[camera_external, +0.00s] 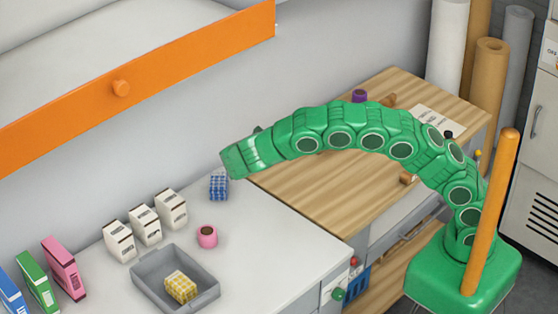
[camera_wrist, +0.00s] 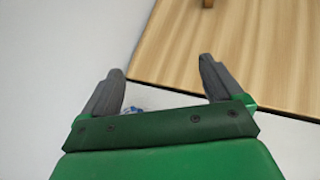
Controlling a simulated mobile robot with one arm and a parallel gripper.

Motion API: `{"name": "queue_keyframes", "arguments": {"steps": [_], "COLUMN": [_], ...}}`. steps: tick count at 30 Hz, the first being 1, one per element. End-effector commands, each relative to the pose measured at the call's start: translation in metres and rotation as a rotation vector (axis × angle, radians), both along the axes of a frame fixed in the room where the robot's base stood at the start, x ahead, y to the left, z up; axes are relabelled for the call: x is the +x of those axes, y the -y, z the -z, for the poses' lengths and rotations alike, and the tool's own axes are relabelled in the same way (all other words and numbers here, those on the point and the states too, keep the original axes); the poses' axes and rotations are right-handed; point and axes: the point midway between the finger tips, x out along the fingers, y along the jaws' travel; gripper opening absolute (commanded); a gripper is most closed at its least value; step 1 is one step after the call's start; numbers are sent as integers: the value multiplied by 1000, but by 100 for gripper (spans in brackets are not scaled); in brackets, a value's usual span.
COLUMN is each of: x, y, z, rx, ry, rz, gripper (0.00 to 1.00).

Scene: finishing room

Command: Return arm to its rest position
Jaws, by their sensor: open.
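My green arm arches from its base at the right over the wooden worktop to the left in the external view. My gripper (camera_wrist: 161,65) is open, with its two dark fingers apart and nothing held between them in the wrist view. In the external view, the end of the arm is above and beside a blue checkered block (camera_external: 219,187) on the grey counter; the fingers are hardly visible there. A small blue and white patch, probably that block (camera_wrist: 133,109), shows low between the fingers, mostly hidden by the gripper body.
A grey tray (camera_external: 206,299) holds a yellow checkered block (camera_external: 180,287). A pink roll (camera_external: 207,237), white cartons (camera_external: 145,225) and coloured boxes (camera_external: 64,268) stand nearby. An orange-fronted shelf (camera_external: 190,63) overhangs the upper left. The wooden worktop (camera_external: 310,190) is mostly clear.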

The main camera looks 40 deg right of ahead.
Motion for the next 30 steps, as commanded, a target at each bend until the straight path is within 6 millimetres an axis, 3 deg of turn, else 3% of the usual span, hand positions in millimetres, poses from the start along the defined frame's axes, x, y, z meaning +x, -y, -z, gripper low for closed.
{"name": "queue_keyframes", "arguments": {"steps": [6, 15, 30], "x": [-24, -72, -174], "y": [59, 129, 215], "z": [-35, -70, -110], "rx": [87, 207, 406], "ry": [39, 86, 173], "rz": [153, 364, 715], "gripper": [93, 93, 93]}}
